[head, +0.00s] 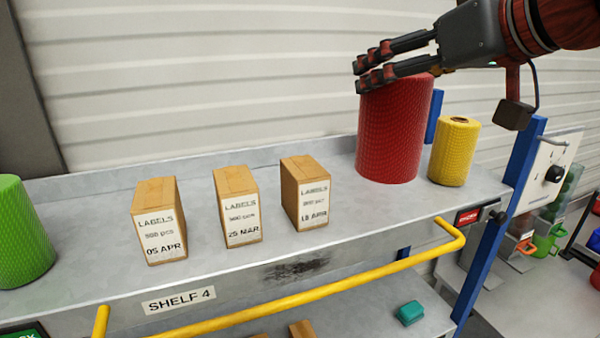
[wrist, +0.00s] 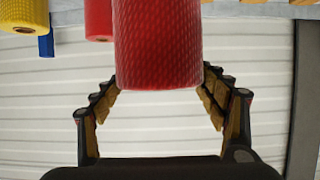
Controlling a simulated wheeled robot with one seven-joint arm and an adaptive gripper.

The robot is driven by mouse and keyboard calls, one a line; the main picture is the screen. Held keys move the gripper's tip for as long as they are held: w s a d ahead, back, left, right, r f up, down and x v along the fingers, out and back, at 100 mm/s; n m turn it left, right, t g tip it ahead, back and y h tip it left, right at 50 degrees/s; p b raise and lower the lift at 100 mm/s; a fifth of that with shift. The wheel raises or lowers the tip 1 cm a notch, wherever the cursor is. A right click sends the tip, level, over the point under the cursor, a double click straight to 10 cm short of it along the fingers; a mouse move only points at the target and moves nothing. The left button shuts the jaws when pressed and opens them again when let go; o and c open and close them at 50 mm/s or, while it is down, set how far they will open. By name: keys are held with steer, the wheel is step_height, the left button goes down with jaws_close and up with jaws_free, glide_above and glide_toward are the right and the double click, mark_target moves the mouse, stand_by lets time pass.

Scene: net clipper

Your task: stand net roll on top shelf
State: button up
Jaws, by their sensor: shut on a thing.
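The red net roll (head: 392,135) is upright over the top shelf (head: 330,238), near its right end. Its lower end appears to meet the shelf, but I cannot tell whether it bears on it. My gripper (head: 366,77) comes in from the upper right and is shut on the roll near its top. In the wrist view the roll (wrist: 156,45) sits between the two fingers. A second red roll (wrist: 97,18) shows there beside it; in the head view I cannot make it out.
A yellow roll (head: 454,152) stands close to the right. Several label boxes (head: 237,205) stand to the left, with a green roll (head: 22,235) at the far left. A yellow rail (head: 300,300) runs along the front. Shelf between the boxes and red roll is clear.

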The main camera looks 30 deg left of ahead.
steer(key=w+a+f+p, duration=0.4)
steer(key=w+a+f, duration=0.2)
steer(key=w+f, duration=0.6)
steer(key=shift+w+f+p, duration=0.2)
steer(key=shift+f+p, duration=0.1)
steer(key=shift+f, duration=0.1)
steer(key=shift+w+a+f, duration=0.1)
steer(key=o, duration=2)
steer(key=b+v, duration=0.4)
steer(key=v, duration=0.8)
